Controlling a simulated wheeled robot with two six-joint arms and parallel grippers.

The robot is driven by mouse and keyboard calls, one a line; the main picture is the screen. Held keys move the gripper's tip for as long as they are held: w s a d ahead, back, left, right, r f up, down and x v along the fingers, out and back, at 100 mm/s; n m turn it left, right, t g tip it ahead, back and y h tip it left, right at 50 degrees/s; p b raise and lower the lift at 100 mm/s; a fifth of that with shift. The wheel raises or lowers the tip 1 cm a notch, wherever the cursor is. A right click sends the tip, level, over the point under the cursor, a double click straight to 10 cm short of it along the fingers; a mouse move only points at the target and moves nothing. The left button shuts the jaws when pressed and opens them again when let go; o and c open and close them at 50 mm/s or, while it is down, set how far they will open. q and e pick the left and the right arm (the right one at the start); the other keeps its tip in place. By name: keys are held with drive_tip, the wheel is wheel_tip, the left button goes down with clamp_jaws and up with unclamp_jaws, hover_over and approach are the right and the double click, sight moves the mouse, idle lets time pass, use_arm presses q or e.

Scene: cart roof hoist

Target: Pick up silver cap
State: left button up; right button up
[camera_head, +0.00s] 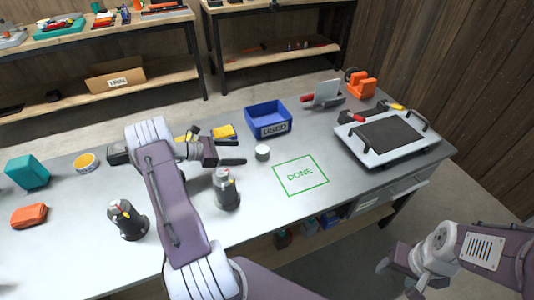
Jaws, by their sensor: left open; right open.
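The silver cap (263,153) is a small pale cylinder standing on the grey workbench, left of the green DONE outline (301,176). My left gripper (240,151) is low over the bench just left of the cap. Its fingers are open and point right toward the cap, with a small gap between them and it. My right gripper (394,279) is open and empty at the lower right, off the bench's front edge.
A blue bin labelled USED (269,117) stands behind the cap. Two dark canisters (227,190) (129,221) stand near the front edge. A framed plate with handles (389,138) lies at right. Yellow (223,131) and orange (361,86) items sit farther back.

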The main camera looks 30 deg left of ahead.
sight(257, 150)
use_arm(q)
drive_tip(key=x, duration=0.4)
drive_tip(key=shift+w+d, duration=0.1)
drive_tip(key=shift+d, duration=0.1)
drive_tip(key=x, duration=0.5)
drive_tip(key=shift+w+f, duration=0.15)
drive_tip(key=shift+w, duration=0.1)
drive_tip(key=c, duration=1.4)
drive_tip(key=shift+c, duration=0.2)
drive_tip(key=shift+r, duration=0.45)
drive_tip(key=r, duration=0.2)
drive_tip(key=d+r, duration=0.1)
drive_tip(key=r, duration=0.1)
drive_tip(key=shift+s+r, duration=0.1)
drive_tip(key=shift+s, duration=0.1)
drive_tip(key=s+d+r+p, duration=0.1)
drive_tip(key=s+d+r, duration=0.2)
drive_tip(key=d+r, duration=0.3)
drive_tip(key=d, duration=0.4)
drive_tip(key=shift+s, duration=0.15)
